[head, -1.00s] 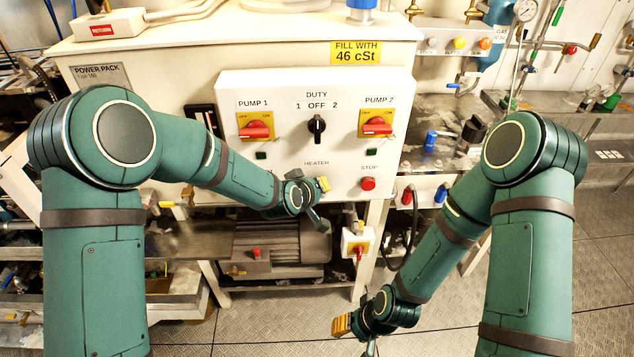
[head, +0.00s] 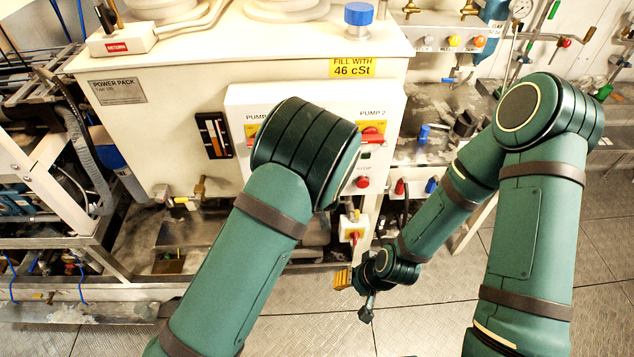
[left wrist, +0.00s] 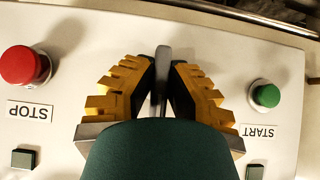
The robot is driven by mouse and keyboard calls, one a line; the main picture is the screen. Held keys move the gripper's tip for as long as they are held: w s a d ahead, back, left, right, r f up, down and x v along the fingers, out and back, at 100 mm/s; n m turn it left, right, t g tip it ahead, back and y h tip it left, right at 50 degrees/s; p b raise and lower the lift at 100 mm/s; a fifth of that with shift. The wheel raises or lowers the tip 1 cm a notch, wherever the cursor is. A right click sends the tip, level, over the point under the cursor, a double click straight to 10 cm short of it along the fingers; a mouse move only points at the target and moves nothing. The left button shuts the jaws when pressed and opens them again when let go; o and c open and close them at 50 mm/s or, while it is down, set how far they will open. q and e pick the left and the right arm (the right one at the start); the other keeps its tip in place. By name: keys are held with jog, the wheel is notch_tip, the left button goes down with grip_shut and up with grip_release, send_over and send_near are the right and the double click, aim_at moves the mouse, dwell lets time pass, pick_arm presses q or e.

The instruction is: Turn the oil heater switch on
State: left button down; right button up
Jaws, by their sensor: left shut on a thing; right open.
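The heater switch (left wrist: 161,70) shows in the left wrist view as a narrow grey handle on the white control panel, between the red STOP button (left wrist: 25,66) and the green START button (left wrist: 264,94). My left gripper (left wrist: 162,78) has its yellow toothed fingers on both sides of the handle, shut on it. Its base is partly hidden by the fingers. In the head view my left arm covers the switch and the left gripper. My right gripper (head: 354,292) is open and empty, low in front of the machine, away from the panel.
The panel's PUMP 2 switch (head: 371,134) and red stop button (head: 362,182) show right of my left arm. A small red-handled isolator box (head: 353,228) hangs below the panel. Pipework and valves stand at the right. The floor (head: 420,325) in front is clear.

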dwell(0.4)
pick_arm(q)
jog(key=c, duration=1)
grip_release()
jog(key=shift+f, duration=0.1)
jog(key=v, duration=1.2)
